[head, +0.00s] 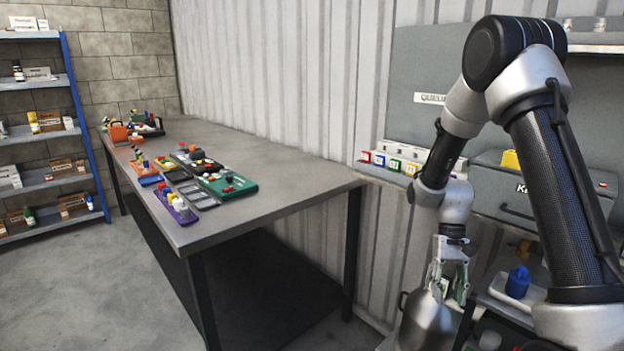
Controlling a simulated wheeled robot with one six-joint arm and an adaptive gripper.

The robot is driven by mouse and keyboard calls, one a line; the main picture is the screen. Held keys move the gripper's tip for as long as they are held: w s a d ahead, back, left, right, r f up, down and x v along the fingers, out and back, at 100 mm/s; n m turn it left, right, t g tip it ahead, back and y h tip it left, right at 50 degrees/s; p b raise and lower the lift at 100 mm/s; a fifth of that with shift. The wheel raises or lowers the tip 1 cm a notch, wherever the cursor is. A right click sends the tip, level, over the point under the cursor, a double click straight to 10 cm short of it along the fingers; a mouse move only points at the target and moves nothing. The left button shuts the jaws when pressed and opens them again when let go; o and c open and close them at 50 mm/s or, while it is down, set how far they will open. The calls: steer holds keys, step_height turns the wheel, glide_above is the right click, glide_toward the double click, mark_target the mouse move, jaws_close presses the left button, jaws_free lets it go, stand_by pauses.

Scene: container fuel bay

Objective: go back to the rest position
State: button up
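My gripper (449,289) hangs at the lower right, pointing down at the end of my arm. Its two fingers look spread apart, and I see nothing clearly held between them. A grey metal can (427,325) with a side handle stands low, just below and behind the fingers in the picture. The fingertips overlap the top of the can, and I cannot tell whether they touch it. My arm is bent, with its elbow high at the upper right.
A long grey table (290,178) along the corrugated wall carries several coloured trays and small items. A blue-framed shelf (38,128) stands at the left. At the right are a grey cabinet (500,185), coloured labelled boxes (395,163) and a blue bottle (518,282). The left floor is clear.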

steer(key=s+d+r+t, duration=0.1)
steer(key=s+r+t, duration=0.2)
steer(key=s+r, duration=0.3)
steer(key=s+r+n+t, duration=0.1)
steer(key=s+r+t, duration=0.2)
steer(key=r, duration=0.9)
steer(key=s+d+r+t, duration=0.1)
steer(key=s+r+t, duration=0.2)
steer(key=s+r, duration=0.6)
steer(key=shift+d+r+n+h, duration=0.3)
steer(key=shift+d+r+n, duration=0.05)
steer(key=shift+r+n, duration=0.05)
steer(key=shift+s, duration=0.1)
